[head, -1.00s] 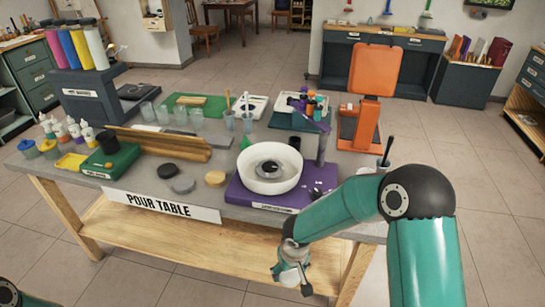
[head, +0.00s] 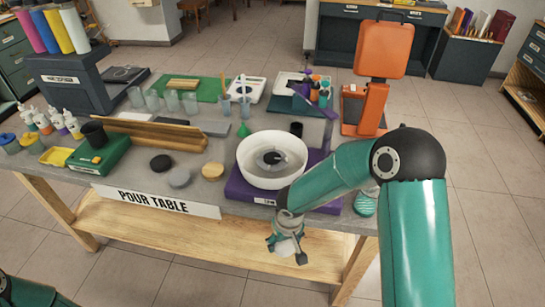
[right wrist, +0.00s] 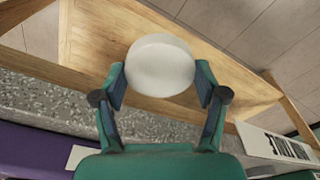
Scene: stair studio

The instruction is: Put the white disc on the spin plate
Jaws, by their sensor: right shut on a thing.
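The white disc (right wrist: 160,66) is held between the two fingers of my right gripper (right wrist: 160,84) in the right wrist view. In the head view my right gripper (head: 286,247) is in front of the table's front edge, over the lower wooden shelf; the disc is not clearly seen there. The spin plate (head: 271,159) shows a dark round centre inside a white round basin (head: 255,176) on a purple base (head: 238,190). The gripper is in front of and below this basin, apart from it. My left gripper is out of view.
A black disc (head: 160,163), a grey disc (head: 179,177) and a wooden disc (head: 213,170) lie left of the basin. A wooden trough (head: 150,133) and cups are behind. An orange stand (head: 382,60) is at the back right. My right forearm covers the table's right front.

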